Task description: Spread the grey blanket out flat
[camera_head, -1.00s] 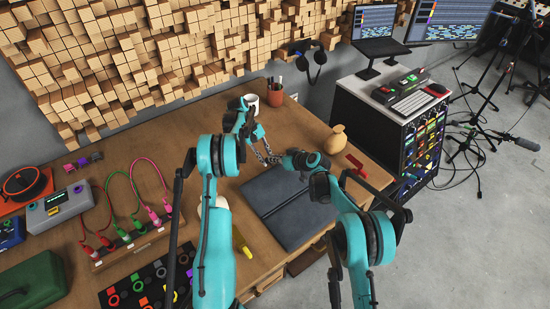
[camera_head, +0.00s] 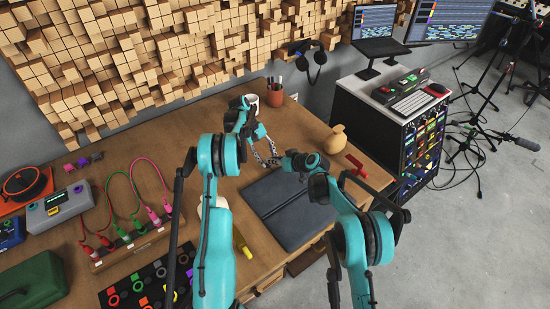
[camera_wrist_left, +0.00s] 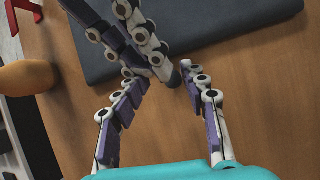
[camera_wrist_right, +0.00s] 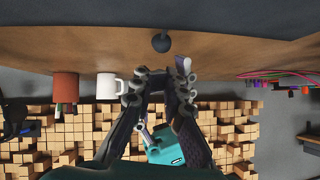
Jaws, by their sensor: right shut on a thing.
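The grey blanket (camera_head: 284,208) lies folded as a dark flat rectangle on the wooden desk, with a lengthwise crease. Its edge also shows in the left wrist view (camera_wrist_left: 225,25) and along the top of the right wrist view (camera_wrist_right: 80,15).
A white mug (camera_head: 251,100), a pen cup (camera_head: 275,94) and a tan vase (camera_head: 337,139) stand behind the blanket. A red stand (camera_head: 356,167) is to its right. A yellow marker (camera_head: 242,243) and cabled devices (camera_head: 140,225) are to the left.

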